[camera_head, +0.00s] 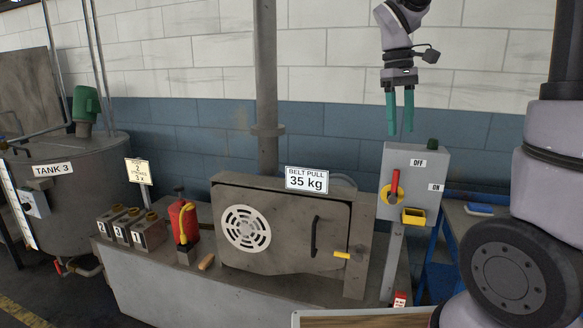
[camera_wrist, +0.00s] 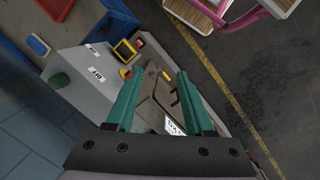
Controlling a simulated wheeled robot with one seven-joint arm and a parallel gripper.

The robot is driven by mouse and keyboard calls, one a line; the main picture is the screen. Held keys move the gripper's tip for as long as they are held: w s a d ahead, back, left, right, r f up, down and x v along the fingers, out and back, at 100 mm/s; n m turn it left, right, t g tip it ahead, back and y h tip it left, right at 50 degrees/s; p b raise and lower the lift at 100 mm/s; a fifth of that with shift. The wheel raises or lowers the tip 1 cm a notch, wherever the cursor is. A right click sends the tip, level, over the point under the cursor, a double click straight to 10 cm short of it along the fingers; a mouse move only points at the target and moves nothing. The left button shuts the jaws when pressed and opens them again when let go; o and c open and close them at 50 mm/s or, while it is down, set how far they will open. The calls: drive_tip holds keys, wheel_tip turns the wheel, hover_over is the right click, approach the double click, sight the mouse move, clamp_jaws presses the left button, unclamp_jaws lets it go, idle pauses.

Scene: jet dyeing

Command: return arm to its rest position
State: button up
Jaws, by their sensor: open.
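My gripper (camera_head: 399,112) hangs in the air with its two green fingers pointing down, in front of the white and blue wall. It is above the grey switch box (camera_head: 424,160) marked OFF and ON, and apart from it. In the wrist view my gripper (camera_wrist: 155,85) shows its two fingers spread, with nothing held between them. The switch box also shows in the wrist view, left of the fingers. Its red lever (camera_head: 394,186) points up on the left side of the box.
A grey machine with a vented door (camera_head: 290,235) and a BELT PULL 35 kg sign (camera_head: 307,179) stands on a plinth. A vertical pipe (camera_head: 266,70) rises behind it. Numbered boxes (camera_head: 148,235), a red can (camera_head: 184,222) and TANK 3 (camera_head: 80,190) are at left. A blue bench (camera_head: 470,225) is at right.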

drive_tip(key=s+r+m+t+y, duration=0.3)
drive_tip(key=s+r+m+t, duration=0.2)
drive_tip(key=s+m+t, duration=0.3)
drive_tip(key=shift+s+a+m, duration=0.25)
drive_tip(key=shift+s+m, duration=0.45)
drive_tip(key=shift+s, duration=1.7)
